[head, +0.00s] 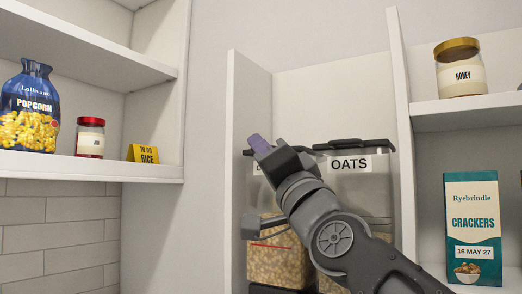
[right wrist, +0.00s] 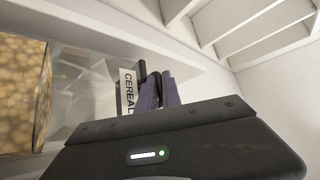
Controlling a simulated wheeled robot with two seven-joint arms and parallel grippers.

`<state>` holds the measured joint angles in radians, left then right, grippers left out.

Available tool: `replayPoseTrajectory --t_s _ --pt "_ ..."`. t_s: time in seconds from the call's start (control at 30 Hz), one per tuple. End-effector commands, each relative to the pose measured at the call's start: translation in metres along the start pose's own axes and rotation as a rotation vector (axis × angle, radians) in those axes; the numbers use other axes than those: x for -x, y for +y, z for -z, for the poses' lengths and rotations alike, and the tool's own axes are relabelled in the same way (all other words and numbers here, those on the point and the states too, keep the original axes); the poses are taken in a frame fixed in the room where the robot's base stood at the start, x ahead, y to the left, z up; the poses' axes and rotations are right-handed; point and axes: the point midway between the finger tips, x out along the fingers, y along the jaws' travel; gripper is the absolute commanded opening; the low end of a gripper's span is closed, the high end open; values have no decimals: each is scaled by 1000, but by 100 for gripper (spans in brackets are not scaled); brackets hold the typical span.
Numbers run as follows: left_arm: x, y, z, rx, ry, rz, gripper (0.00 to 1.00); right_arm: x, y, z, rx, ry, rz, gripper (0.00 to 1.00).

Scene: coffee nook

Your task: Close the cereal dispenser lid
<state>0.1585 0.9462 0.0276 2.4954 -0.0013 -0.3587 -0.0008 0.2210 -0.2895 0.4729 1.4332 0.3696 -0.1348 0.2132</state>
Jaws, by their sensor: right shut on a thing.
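The cereal dispenser (head: 278,264) stands in the middle cabinet, a clear bin part full of tan cereal with a red line. My right gripper and arm hide most of its upper part. Its CEREAL label (right wrist: 128,92) and the clear bin wall show in the right wrist view. My right gripper (head: 259,144) has purple fingertips at the dispenser's top front. It is shut on a dark piece, which looks like the lid (right wrist: 142,73), largely hidden by the fingers (right wrist: 164,90). The lid's exact angle cannot be told. My left gripper is not in view.
An OATS dispenser (head: 373,190) with a dark lid stands close on the right. Cabinet side walls (head: 248,95) flank both bins.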

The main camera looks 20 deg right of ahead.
Motion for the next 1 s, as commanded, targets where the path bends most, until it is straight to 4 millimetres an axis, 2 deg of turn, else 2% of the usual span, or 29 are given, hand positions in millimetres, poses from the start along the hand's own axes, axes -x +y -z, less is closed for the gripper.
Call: replayPoseTrajectory --t_s 0.17,0.2,0.27,0.63,0.77,1.0 --pt "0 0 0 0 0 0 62 0 2 0 0 0 -3 0" --pt "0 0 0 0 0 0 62 0 2 0 0 0 -3 12" --pt "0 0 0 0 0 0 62 0 2 0 0 0 -3 17" --pt "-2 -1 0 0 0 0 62 3 2 -1 0 0 -2 18" --pt "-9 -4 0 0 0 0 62 16 2 -2 1 0 -2 18" --pt "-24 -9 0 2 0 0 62 56 1 -2 0 1 1 18"
